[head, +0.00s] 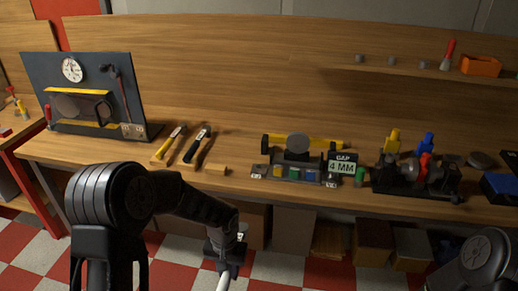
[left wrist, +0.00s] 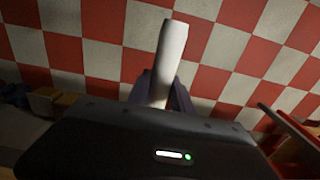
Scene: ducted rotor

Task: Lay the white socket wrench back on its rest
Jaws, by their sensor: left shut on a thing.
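The white socket wrench (head: 223,284) is in my left gripper (head: 229,268), low in front of the bench, and runs out of the bottom of the head view. In the left wrist view, the white shaft of the wrench (left wrist: 171,48) sticks up from between the fingers of my left gripper (left wrist: 160,92), with the floor behind it. The wrench's other end is hidden. My right gripper is not in view.
A dark panel with a gauge (head: 72,69) stands at the bench's left. A fixture with a "GAP 4 MM" sign (head: 342,166) is mid-bench. A dark fixture with coloured knobs (head: 413,177) is to the right. Boxes (head: 372,245) stand under the bench. The checkered floor before it is open.

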